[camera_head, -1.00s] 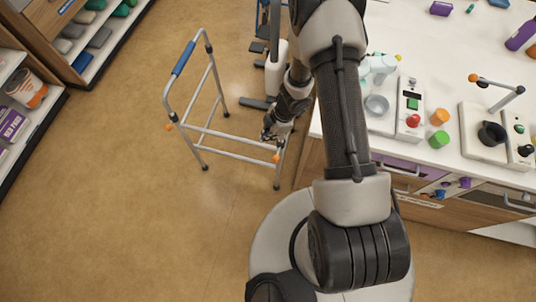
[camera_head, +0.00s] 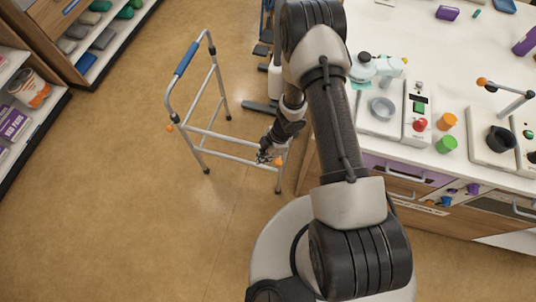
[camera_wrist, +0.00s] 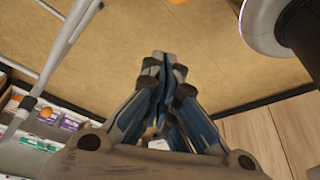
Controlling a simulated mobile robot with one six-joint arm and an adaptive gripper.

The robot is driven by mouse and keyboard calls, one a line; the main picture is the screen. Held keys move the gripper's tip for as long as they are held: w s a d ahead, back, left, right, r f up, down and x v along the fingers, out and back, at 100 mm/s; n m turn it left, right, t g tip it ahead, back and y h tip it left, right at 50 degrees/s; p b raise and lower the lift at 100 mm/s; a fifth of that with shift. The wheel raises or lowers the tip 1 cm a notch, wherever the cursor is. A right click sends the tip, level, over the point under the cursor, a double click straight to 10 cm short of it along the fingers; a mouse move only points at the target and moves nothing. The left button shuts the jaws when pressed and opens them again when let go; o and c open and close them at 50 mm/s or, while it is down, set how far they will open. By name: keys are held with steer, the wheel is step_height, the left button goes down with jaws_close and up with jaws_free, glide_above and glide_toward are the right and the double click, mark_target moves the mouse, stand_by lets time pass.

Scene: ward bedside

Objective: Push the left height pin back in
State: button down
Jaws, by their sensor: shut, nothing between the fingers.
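The grey walking frame (camera_head: 233,139) with a blue handgrip (camera_head: 186,59) stands upright on the floor. One orange pin (camera_head: 169,128) is on its left leg, another (camera_head: 279,161) on its right leg. My gripper (camera_head: 263,157) is shut and empty, close beside the right-leg pin and well to the right of the left-leg one; I cannot tell whether it touches. Grey tubes (camera_wrist: 68,45) cross the left side. How far each pin sticks out is too small to tell.
A white counter (camera_head: 410,170) with drawers and several devices stands to the right, close to my arm. Shelves (camera_head: 50,105) with packages stand at the left. The floor (camera_head: 110,210) in front and left of the frame is clear.

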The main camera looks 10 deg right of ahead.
mark_target(279, 160)
steer(key=f, duration=0.1)
steer(key=d+f+b, duration=0.1)
steer(key=f, duration=0.1)
steer(key=d+f+b, duration=0.1)
steer(key=shift+w+d+f, duration=0.1)
steer(key=shift+d+f, duration=0.15)
